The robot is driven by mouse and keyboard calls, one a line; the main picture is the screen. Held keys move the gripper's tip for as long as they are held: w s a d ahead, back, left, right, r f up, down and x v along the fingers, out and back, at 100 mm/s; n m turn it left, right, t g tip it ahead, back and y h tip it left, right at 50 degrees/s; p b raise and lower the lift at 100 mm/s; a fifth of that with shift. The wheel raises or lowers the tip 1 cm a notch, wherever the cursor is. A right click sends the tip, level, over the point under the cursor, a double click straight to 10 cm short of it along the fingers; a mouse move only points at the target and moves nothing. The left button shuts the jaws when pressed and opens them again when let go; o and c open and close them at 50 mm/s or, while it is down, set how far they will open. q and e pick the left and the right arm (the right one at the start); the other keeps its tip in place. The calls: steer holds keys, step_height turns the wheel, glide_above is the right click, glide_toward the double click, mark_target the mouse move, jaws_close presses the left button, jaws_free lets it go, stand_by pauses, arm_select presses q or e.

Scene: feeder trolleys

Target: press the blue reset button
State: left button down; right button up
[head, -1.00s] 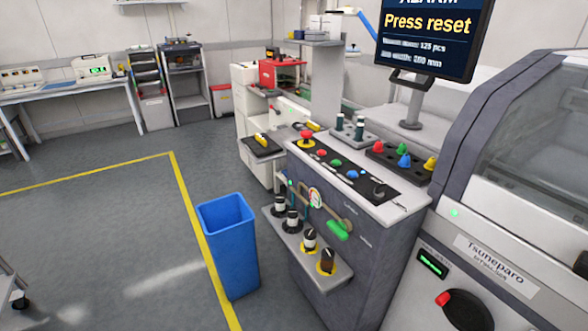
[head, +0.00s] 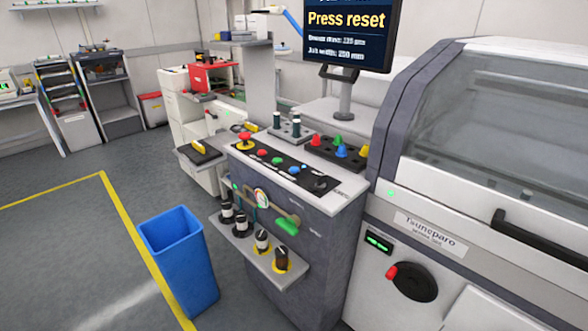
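The blue reset button (head: 294,170) sits on the black control panel (head: 307,185) on top of the grey console. A green button (head: 277,161) and a red button (head: 262,153) are in the same row to its left. A red mushroom button (head: 245,137) is at the panel's far left end, and a black knob (head: 320,184) is at the right end. A monitor (head: 350,35) above reads "Press reset". Neither of my grippers is in view.
A blue bin (head: 180,262) stands on the floor left of the console. A shelf (head: 262,262) with several knobbed canisters juts from the console front. Behind the panel is a block with coloured cones (head: 340,150). A large machine (head: 430,225) stands at the right.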

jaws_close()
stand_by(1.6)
